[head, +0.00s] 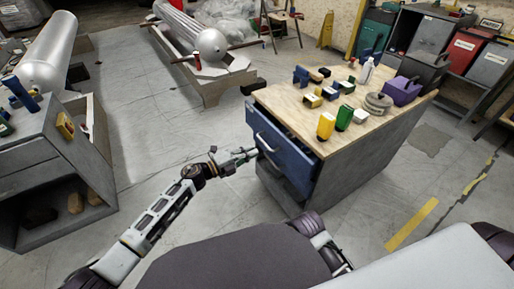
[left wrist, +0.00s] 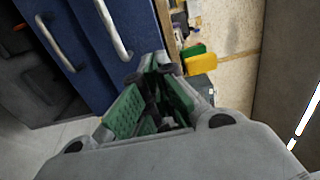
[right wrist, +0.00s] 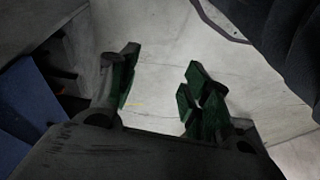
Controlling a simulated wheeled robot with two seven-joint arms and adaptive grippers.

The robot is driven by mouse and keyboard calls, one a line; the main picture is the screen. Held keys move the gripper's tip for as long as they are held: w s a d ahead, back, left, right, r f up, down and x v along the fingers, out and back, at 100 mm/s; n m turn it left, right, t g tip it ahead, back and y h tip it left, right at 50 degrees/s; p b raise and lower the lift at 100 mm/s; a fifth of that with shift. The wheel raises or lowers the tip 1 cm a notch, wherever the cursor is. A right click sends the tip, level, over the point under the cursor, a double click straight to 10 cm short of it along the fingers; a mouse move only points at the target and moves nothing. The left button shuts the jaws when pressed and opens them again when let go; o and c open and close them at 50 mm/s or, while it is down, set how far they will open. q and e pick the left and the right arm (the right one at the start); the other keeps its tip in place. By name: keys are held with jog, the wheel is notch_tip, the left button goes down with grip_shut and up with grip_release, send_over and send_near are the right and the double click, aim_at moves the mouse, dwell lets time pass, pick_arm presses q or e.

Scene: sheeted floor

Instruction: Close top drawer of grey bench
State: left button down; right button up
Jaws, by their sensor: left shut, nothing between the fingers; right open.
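The grey bench (head: 365,165) with a light wooden top stands right of centre in the head view. Its blue top drawer (head: 285,158) sticks out from the front, with a pale bar handle (head: 264,143). The drawer front also shows in the left wrist view (left wrist: 96,62), with its handle (left wrist: 114,30). My left gripper (head: 254,152) is shut and empty, its tips close to the drawer front beside the handle; I cannot tell whether they touch. My right gripper (right wrist: 160,82) is open and empty above the floor.
Another grey unit (head: 50,150) stands at the left. The floor between the two is clear.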

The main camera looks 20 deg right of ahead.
pick_arm(q)
jog(key=shift+v, duration=0.9)
pick_arm(e)
jog(key=shift+w+f, duration=0.2)
jog(key=shift+w, duration=0.05)
